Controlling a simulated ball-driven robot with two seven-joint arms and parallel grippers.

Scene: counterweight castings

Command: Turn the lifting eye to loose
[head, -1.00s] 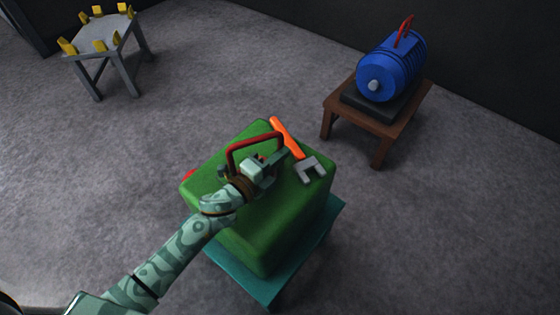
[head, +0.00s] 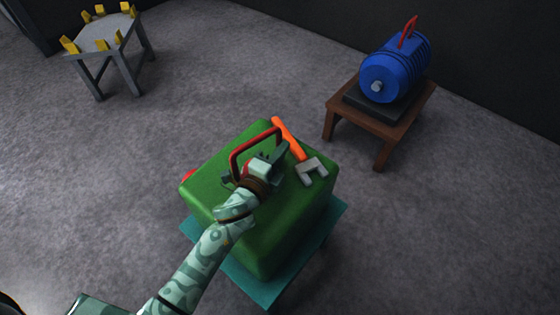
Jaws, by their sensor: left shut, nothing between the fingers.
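A red lifting eye (head: 255,141), a squared loop, stands upright on top of the green casting (head: 216,186). My left gripper (head: 264,162) is at the lifting eye, in front of its lower part in the head view. Its fingers are shut with nothing between them. The gripper hides the foot of the eye, so I cannot tell whether the fingers touch it. My right gripper is not in view.
A tool with an orange handle (head: 289,138) and grey open jaw lies on the casting, right of the eye. The casting stands on a teal stand (head: 262,287). A blue motor (head: 394,76) sits on a brown table (head: 434,91). A grey table (head: 100,35) with yellow blocks stands back left.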

